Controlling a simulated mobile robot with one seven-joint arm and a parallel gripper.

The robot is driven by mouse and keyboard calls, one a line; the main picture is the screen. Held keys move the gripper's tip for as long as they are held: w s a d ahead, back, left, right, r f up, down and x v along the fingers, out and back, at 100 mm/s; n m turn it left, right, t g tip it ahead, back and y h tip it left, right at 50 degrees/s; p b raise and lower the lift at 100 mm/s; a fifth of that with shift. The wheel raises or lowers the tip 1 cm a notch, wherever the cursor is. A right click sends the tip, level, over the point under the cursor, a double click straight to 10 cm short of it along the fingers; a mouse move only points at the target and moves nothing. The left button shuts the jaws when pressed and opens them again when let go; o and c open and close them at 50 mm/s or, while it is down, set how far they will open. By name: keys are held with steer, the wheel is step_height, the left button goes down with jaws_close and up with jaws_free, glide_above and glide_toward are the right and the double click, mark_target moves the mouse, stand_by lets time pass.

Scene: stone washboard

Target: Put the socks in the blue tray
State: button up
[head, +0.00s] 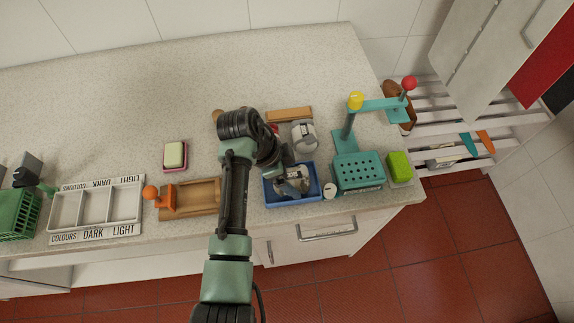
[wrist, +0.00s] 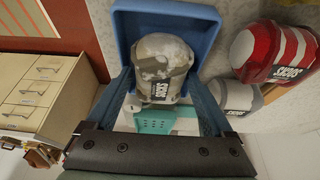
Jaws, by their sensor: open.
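The blue tray (head: 318,184) stands near the counter's front edge, and its wall also shows in the wrist view (wrist: 124,35). A camouflage sock roll (head: 296,186) lies in the tray; in the wrist view (wrist: 165,60) it sits between my fingers. My gripper (wrist: 163,82) is open, over the tray, with one finger on each side of this roll; contact is not clear. A grey-and-white sock roll (head: 304,136) rests on the counter behind the tray. A red-and-white striped sock roll (wrist: 270,52) is beside it, mostly hidden by my arm in the head view.
A teal perforated stand (head: 358,172) with a raised arm is close to the tray's right, and a small white item (head: 330,190) sits between them. A green sponge (head: 399,166) is further right. A wooden washboard (head: 190,199) and divided sorter (head: 95,205) are left.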

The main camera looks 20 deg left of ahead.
steer(key=v, duration=1.3)
steer(key=w+d+r+n+t+y, duration=0.25)
steer(key=w+r+t, duration=0.25)
steer(key=w+r, duration=0.3)
steer(key=w+d+r+n+t+y, duration=0.1)
steer(key=w+d+r+t, duration=0.25)
steer(key=w+r, duration=0.45)
steer(key=s+d+r+n+t, duration=0.1)
steer(key=d+r+t, duration=0.15)
steer(key=r, duration=0.45)
steer(key=s+d+r+n+t, duration=0.1)
steer(key=r+t, duration=0.2)
steer(key=r, duration=0.4)
steer(key=s+d+r+n+t, duration=0.2)
steer(key=s+r, duration=0.3)
steer(key=r, duration=0.3)
steer(key=s+d+r+n+t, duration=0.1)
steer(key=s+d+r+t, duration=0.2)
steer(key=s+r+t, duration=0.2)
steer(key=s+d+r+n+t, duration=0.2)
steer(key=s+r, duration=0.4)
steer(key=r, duration=0.5)
steer(key=shift+s+d+r+n+t, duration=0.4)
steer(key=shift+d+t, duration=0.45)
steer(key=shift+t, duration=0.15)
